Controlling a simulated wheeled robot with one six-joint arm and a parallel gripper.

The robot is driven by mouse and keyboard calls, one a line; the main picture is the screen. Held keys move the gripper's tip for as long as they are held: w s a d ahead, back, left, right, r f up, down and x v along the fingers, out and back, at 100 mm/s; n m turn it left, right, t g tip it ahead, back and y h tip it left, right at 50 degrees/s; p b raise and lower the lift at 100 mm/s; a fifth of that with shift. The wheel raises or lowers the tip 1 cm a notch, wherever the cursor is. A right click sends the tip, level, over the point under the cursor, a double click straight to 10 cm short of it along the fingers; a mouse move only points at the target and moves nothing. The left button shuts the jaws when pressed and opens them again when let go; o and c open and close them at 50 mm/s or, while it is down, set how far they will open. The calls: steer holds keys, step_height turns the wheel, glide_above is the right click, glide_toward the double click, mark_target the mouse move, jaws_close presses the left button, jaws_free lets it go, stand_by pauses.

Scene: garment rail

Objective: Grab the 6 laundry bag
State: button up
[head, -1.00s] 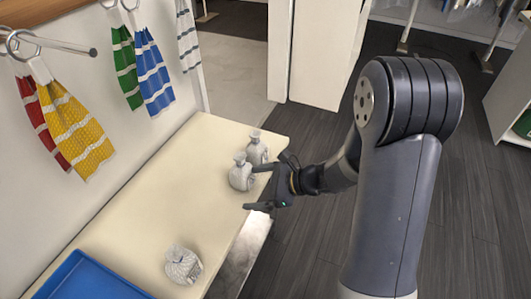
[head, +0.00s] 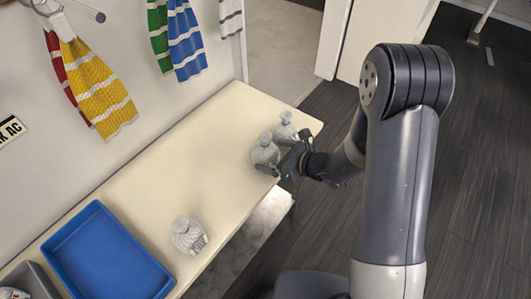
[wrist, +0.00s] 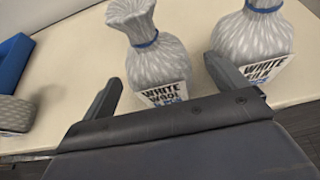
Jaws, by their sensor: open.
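In the wrist view, a bag labelled "WHITE WOOL" (wrist: 160,65) stands upright just ahead of and between my fingers, and a bag labelled "WHITE SILK" (wrist: 250,38) is beyond the right finger. My gripper (head: 281,160) is open and empty beside the pair; it also shows in the wrist view (wrist: 162,78). I see no number 6.
An empty blue tray (head: 108,255) lies on the table's near left, beside a grey bin (head: 32,277) holding something whitish, cut off by the frame. Striped towels (head: 95,85) hang along the wall. The table middle is clear.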

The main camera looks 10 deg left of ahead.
mark_target(265, 153)
steer(key=shift+p+x, duration=0.3)
steer(key=shift+x, duration=1.5)
steer(key=shift+s+a+r, duration=0.1)
steer(key=shift+c, duration=0.4)
steer(key=c, duration=1.1)
steer(key=shift+r, duration=0.1)
